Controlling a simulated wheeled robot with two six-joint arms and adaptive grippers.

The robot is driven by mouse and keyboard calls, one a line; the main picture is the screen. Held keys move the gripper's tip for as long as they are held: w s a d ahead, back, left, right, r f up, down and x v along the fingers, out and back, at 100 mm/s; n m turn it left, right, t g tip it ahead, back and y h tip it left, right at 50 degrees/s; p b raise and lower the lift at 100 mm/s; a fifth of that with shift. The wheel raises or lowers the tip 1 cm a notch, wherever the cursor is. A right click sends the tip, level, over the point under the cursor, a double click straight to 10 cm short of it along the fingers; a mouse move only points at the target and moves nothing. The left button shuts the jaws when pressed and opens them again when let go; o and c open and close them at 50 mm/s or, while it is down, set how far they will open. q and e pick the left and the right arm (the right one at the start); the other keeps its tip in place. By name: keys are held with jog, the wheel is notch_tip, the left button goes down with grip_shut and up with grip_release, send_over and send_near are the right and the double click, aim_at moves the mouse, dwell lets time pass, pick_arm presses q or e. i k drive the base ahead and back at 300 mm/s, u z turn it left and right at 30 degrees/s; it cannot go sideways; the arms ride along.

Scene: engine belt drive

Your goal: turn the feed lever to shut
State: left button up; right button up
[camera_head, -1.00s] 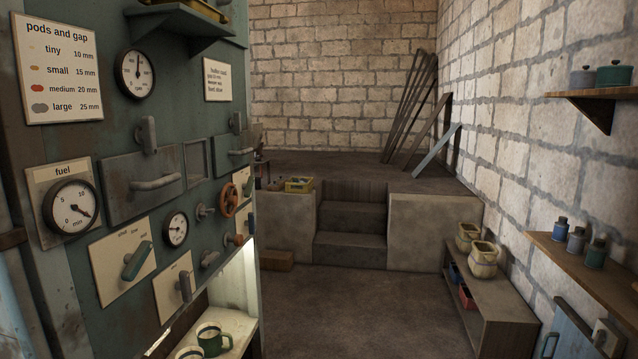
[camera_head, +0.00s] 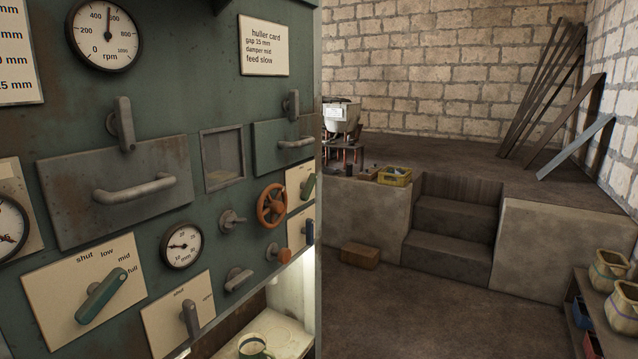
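No lever in view carries a legible word "feed", so I cannot tell which one is the feed lever. A teal-handled lever (camera_head: 101,296) sits on a cream plate marked shut, low, mid, full; its upper end tilts right, toward mid and full. A grey lever (camera_head: 190,320) stands nearly upright on a plate marked "shut" at its left, with an unclear word at its right. A green lever (camera_head: 307,187) and a blue lever (camera_head: 309,232) sit on small plates at the panel's right edge, their markings too small to read. Neither gripper is in view.
The huller card (camera_head: 265,45) reads gap 15 mm, damper mid, feed slow. An orange handwheel (camera_head: 271,206) and a grey door handle (camera_head: 135,189) stick out from the panel. A mug (camera_head: 253,346) stands below. Open floor (camera_head: 400,315) lies right of the panel.

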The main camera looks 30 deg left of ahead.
aim_at(308, 186)
jog(key=u, duration=0.55)
jog(key=i, duration=0.85)
jog(key=u, duration=0.75)
